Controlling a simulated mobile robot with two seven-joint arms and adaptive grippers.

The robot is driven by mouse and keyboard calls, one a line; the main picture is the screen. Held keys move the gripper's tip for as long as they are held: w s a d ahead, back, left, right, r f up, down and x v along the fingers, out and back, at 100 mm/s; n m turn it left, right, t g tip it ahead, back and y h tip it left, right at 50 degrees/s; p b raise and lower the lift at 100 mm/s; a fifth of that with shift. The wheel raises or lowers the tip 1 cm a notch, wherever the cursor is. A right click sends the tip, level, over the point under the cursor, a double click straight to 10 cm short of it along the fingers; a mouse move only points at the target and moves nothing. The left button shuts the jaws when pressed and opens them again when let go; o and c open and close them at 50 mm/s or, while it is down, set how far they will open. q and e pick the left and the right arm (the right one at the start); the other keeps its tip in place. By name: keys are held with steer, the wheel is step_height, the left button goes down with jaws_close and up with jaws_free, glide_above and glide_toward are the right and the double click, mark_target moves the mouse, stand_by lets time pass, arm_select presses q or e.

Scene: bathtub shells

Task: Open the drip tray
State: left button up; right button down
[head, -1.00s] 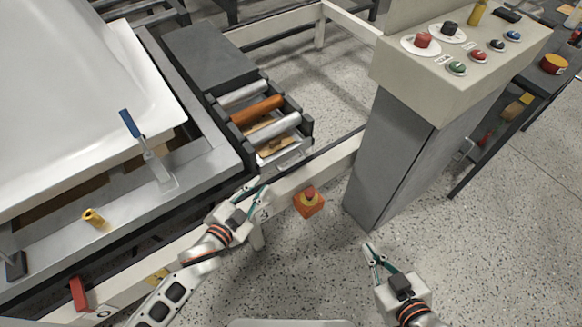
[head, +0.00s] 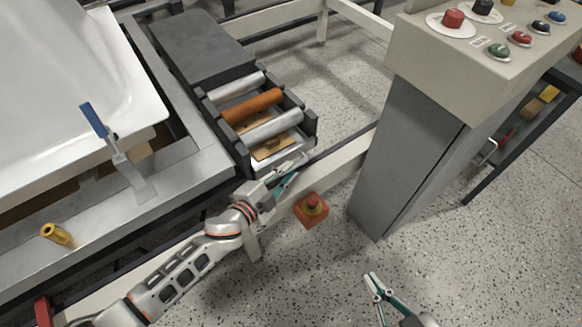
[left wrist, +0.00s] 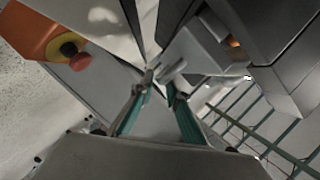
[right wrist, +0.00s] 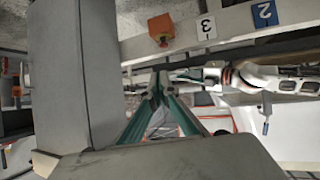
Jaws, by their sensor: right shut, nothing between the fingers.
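The drip tray (head: 283,157) is a shallow metal tray under the rollers, with brown residue inside and a handle at its front edge. My left gripper (head: 290,174) is at the tray's front, close to the handle. In the left wrist view, my left gripper's fingers (left wrist: 160,84) are apart, with the pale handle (left wrist: 173,71) at their tips. I cannot tell whether they touch it. My right gripper (head: 372,284) is low over the floor, away from the tray. In the right wrist view its fingertips (right wrist: 158,82) meet, empty.
Grey and orange rollers (head: 252,106) sit above the tray. An orange emergency-stop box (head: 311,211) is just right of my left gripper, on the pale rail. A control pedestal (head: 410,150) stands to the right. A white bathtub shell (head: 70,70) fills the left. Floor between is open.

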arm_select(q)
steer(key=shift+x, duration=0.8)
steer(key=shift+w+d, duration=0.15)
steer(key=shift+w, duration=0.05)
arm_select(e)
steer(key=shift+w+a+r, duration=0.1)
steer(key=shift+a+r, duration=0.1)
steer(key=shift+a, duration=0.1)
arm_select(q)
jaws_close()
steer(key=shift+f, duration=0.1)
